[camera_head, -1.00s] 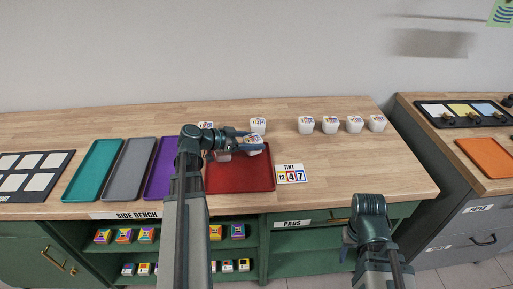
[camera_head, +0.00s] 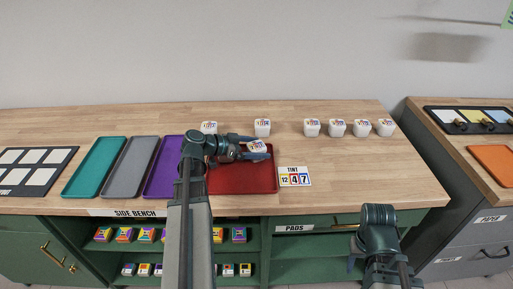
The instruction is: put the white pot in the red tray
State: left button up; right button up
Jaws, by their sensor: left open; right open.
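A white pot (camera_head: 257,146) with a coloured label is between the fingers of my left gripper (camera_head: 258,150), at the back part of the red tray (camera_head: 240,181). The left gripper is open around it; the fingers partly hide the pot, and I cannot tell whether its base touches the tray. Several similar white pots stand along the back of the bench, such as one behind the tray (camera_head: 262,128) and one further right (camera_head: 312,128). My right gripper (camera_head: 352,252) is low in front of the bench, apart from the pots, and its fingertips are hard to make out.
Purple (camera_head: 160,178), grey (camera_head: 127,172) and teal (camera_head: 94,170) trays lie left of the red tray. The bench right of the card is clear.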

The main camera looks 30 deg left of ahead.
pick_arm(q)
jog(key=shift+r, duration=0.25)
jog(key=p+v, duration=0.4)
jog(key=v, duration=0.7)
jog(key=shift+s+a+p, duration=0.1)
jog(key=shift+p, duration=0.25)
jog(key=shift+s+a, duration=0.2)
jog(key=shift+s, duration=0.1)
